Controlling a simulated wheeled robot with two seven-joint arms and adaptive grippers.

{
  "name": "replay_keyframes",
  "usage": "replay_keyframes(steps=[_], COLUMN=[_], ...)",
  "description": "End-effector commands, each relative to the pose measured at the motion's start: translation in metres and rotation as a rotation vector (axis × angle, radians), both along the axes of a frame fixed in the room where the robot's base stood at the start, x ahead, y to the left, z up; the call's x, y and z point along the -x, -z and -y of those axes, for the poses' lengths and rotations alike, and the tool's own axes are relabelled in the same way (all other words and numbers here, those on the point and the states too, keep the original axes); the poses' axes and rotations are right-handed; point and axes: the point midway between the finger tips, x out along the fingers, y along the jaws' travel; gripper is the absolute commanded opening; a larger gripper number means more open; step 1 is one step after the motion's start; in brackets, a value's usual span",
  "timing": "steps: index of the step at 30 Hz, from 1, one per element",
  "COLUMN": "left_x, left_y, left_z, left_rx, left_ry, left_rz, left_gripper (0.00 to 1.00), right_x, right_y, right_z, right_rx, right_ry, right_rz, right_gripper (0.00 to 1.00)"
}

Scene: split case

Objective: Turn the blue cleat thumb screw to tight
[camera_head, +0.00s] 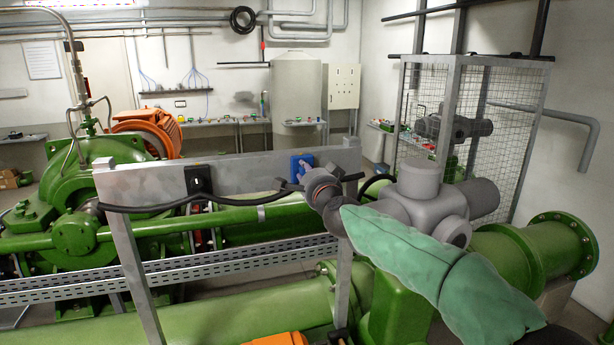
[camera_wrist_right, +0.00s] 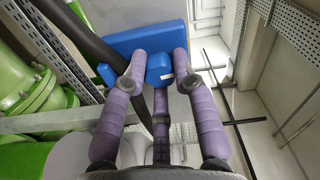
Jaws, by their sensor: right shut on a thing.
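The blue cleat (camera_head: 301,163) is fixed on the grey metal plate, at the right part of it, with a thick black cable (camera_head: 240,199) running past below it. In the right wrist view the blue cleat (camera_wrist_right: 150,40) is a large block, and its blue thumb screw (camera_wrist_right: 159,68) sticks out toward the camera. My right gripper (camera_head: 308,176) reaches in from the lower right in a green sleeve. Its purple fingers (camera_wrist_right: 158,76) are closed around the thumb screw. In the head view the gripper hides the screw. My left gripper is in neither view.
A black cleat (camera_head: 199,180) holds the cable on the plate (camera_head: 150,184) further left. A grey valve body (camera_head: 419,200) stands close to the right of my right arm. Green pipes (camera_head: 230,318) run below, and a wire mesh cage (camera_head: 500,130) stands behind.

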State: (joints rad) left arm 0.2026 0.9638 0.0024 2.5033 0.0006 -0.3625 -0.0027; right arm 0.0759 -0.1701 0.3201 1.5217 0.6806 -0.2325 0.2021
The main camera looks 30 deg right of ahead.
Motion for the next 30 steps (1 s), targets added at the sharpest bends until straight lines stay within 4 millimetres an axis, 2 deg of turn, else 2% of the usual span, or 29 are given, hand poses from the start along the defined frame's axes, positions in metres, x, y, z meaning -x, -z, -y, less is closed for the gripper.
replay_keyframes(steps=[20, 21, 23, 30], left_x=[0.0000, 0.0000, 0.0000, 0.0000], left_y=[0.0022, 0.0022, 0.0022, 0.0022], left_z=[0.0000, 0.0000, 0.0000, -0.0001], left_rx=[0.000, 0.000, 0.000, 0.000], left_ry=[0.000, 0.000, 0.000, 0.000], left_rz=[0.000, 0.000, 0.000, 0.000], left_gripper=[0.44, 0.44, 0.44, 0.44], right_x=[0.0004, 0.0004, 0.0004, 0.0001], right_y=[-0.0018, -0.0017, -0.0016, -0.0005], right_z=[0.0007, 0.0007, 0.0006, 0.0002], right_rx=[-0.061, -0.061, -0.061, -0.060], right_ry=[0.002, 0.002, 0.001, 0.001], right_rz=[0.018, 0.018, 0.017, 0.016], right_gripper=[0.00, 0.34, 0.51, 0.52])
